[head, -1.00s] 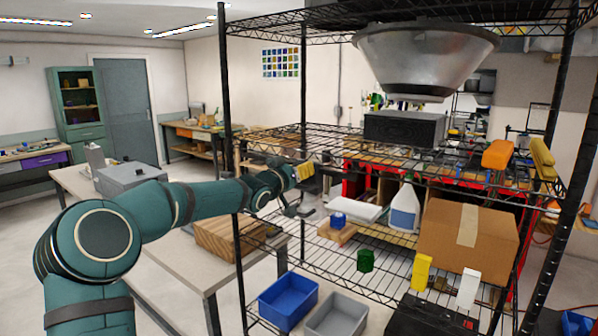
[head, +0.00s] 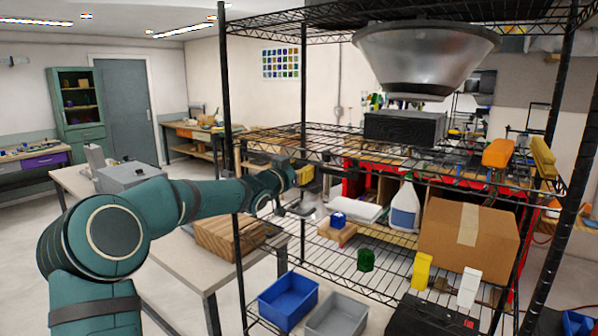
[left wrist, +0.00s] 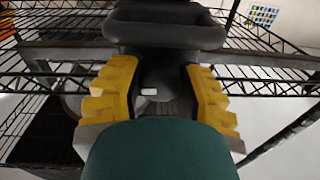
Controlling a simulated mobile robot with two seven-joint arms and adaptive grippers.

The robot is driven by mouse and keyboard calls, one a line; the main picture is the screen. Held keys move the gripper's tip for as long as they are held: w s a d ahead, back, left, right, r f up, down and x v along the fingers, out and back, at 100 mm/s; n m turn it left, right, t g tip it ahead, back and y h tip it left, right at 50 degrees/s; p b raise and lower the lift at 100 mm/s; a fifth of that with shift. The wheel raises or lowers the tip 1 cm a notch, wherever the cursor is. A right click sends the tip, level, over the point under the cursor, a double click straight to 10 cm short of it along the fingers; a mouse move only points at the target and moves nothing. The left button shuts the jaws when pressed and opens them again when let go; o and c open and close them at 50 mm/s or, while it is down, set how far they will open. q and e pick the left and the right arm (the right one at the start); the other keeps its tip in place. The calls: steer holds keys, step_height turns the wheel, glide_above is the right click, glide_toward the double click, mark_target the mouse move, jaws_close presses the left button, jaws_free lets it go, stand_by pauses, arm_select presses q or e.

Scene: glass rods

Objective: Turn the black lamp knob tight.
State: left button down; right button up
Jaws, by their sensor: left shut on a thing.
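My right gripper is not in view.
The black wire rack has posts close around my left arm. Below are a blue bin (head: 288,300) and a grey bin (head: 336,318). A large silver hood (head: 425,55) is above.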

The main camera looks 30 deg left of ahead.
arm_select(q)
steer(key=shift+r+m, duration=0.1)
steer(key=shift+m, duration=0.5)
steer(key=c, duration=0.5)
jaws_free()
steer(key=shift+s, duration=0.1)
steer(key=s, duration=1.1)
steer(key=shift+s+a+f, duration=0.1)
steer(key=shift+s+f, duration=0.15)
steer(key=shift+s, duration=0.15)
